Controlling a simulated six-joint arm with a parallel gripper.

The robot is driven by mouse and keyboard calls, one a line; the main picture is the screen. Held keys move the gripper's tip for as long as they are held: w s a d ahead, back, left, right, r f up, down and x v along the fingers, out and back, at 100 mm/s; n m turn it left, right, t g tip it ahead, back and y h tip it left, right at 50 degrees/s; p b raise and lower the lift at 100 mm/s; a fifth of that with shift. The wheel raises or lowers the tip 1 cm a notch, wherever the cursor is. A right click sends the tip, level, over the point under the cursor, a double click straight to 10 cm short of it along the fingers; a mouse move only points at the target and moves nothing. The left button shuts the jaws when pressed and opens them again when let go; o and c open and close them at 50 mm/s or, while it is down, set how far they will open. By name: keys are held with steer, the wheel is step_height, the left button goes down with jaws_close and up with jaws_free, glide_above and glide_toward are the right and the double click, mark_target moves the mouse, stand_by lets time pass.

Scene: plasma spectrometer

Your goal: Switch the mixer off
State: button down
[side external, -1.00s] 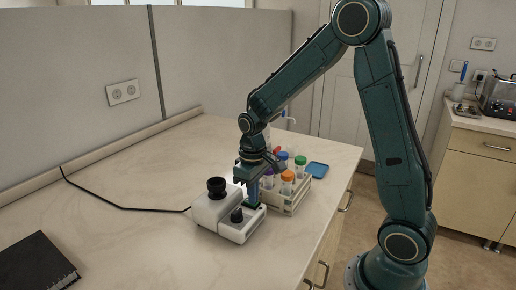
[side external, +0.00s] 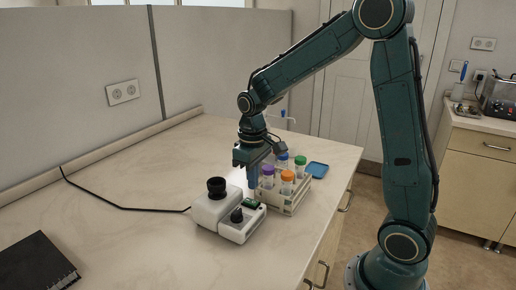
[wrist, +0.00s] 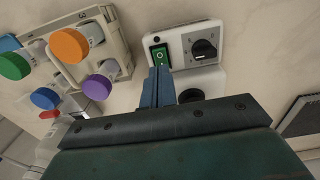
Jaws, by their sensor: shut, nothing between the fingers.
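The mixer (side external: 228,218) is a white box on the bench with a black cup (side external: 216,187) on top and a black dial (side external: 237,215) on its lower front part. Its green rocker switch (side external: 250,203) sits beside the dial. In the wrist view the switch (wrist: 160,56) shows a white round mark, and the dial (wrist: 203,50) is to its right. My gripper (side external: 252,187) is shut and empty, fingers pointing down near the switch. In the wrist view its blue fingertips (wrist: 158,72) appear just below the switch; I cannot tell whether they touch the mixer.
A rack (side external: 291,208) of tubes with coloured caps stands close to the right of the mixer. A blue dish (side external: 317,169) lies behind it. A black cable (side external: 125,208) runs left from the mixer. A dark notebook (side external: 35,262) lies front left. The bench between is clear.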

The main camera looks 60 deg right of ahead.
mark_target(254, 204)
steer(key=shift+r, duration=1.1)
steer(key=s+a+r+t, duration=0.2)
steer(key=s+r, duration=0.3)
steer(key=s, duration=0.4)
steer(key=s+a+r+t, duration=0.3)
steer(key=s+a+r, duration=0.1)
steer(key=s, duration=0.5)
steer(key=shift+s+a+r+t, duration=0.15)
steer(key=shift+a+r+t, duration=0.15)
steer(key=shift+r, duration=0.15)
